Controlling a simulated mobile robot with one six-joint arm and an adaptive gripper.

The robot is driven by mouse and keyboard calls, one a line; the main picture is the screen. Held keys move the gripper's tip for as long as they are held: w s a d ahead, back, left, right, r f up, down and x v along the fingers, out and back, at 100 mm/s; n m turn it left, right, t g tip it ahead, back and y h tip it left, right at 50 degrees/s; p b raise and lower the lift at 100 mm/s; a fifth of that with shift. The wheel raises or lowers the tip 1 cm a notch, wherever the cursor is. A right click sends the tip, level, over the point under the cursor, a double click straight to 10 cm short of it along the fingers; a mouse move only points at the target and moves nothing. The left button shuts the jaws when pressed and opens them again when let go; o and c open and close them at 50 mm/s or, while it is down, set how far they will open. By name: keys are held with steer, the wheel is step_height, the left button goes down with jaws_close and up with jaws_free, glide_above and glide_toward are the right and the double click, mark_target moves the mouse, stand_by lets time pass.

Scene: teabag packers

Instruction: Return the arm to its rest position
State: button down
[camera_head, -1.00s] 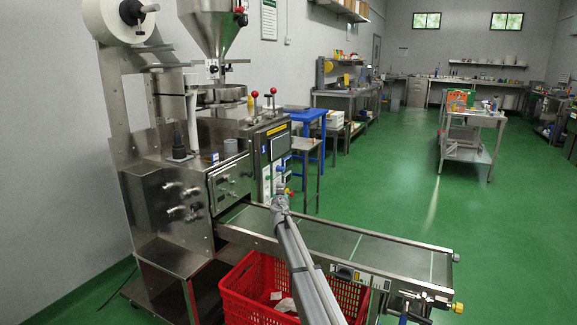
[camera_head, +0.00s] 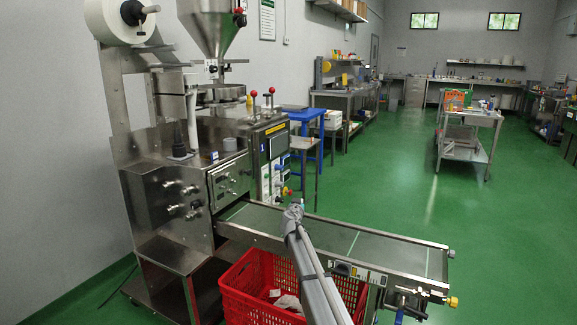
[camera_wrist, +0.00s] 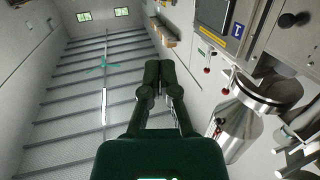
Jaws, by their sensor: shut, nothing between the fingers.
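My gripper (camera_wrist: 158,70) shows in the wrist view as a dark green pair of fingers, shut with nothing between them. It points up toward the ceiling and wall, clear of any object. In the head view my grey arm rises from the bottom edge, in front of the conveyor and the red crate. The gripper cannot be made out there.
The steel packing machine (camera_head: 165,205) stands at left, with a hopper (camera_head: 210,28) above. Its conveyor (camera_head: 395,257) runs right, past a red crate (camera_head: 236,304) holding pale packets. A wheeled cart (camera_head: 466,137) stands farther back. Green floor (camera_head: 500,230) at right is clear.

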steer(key=s+d+f+g+h, duration=0.1)
steer(key=s+d, duration=0.2)
steer(key=s, duration=0.1)
steer(key=s+d+f+m+g, duration=0.1)
steer(key=s+d+f+g, duration=0.1)
steer(key=s+d, duration=0.1)
steer(key=s+d+f+m+g+h, duration=0.1)
steer(key=s+d, duration=0.3)
steer(key=s, duration=0.1)
steer(key=shift+d+f+h, duration=0.1)
steer(key=shift+f+h, duration=0.2)
steer(key=shift+f, duration=0.1)
steer(key=s+d+f+g, duration=0.2)
steer(key=s+f, duration=0.1)
steer(key=s, duration=0.3)
steer(key=s+d+f+g, duration=0.2)
steer(key=s+d, duration=0.1)
steer(key=s, duration=0.3)
steer(key=s+a+f+n+g+y, duration=0.1)
steer(key=s+f+n+g+y, duration=0.2)
steer(key=s, duration=1)
steer(key=s+a+f+n+g+y, duration=0.1)
steer(key=s+f+g+y, duration=0.3)
steer(key=s, duration=1)
step_height(320, 180, up, 28)
steer(key=s+g+p, duration=0.1)
steer(key=p, duration=2.6)
steer(key=shift+a+f+g+h+p, duration=0.2)
steer(key=shift+g+h+p, duration=0.1)
steer(key=shift+h+p, duration=0.1)
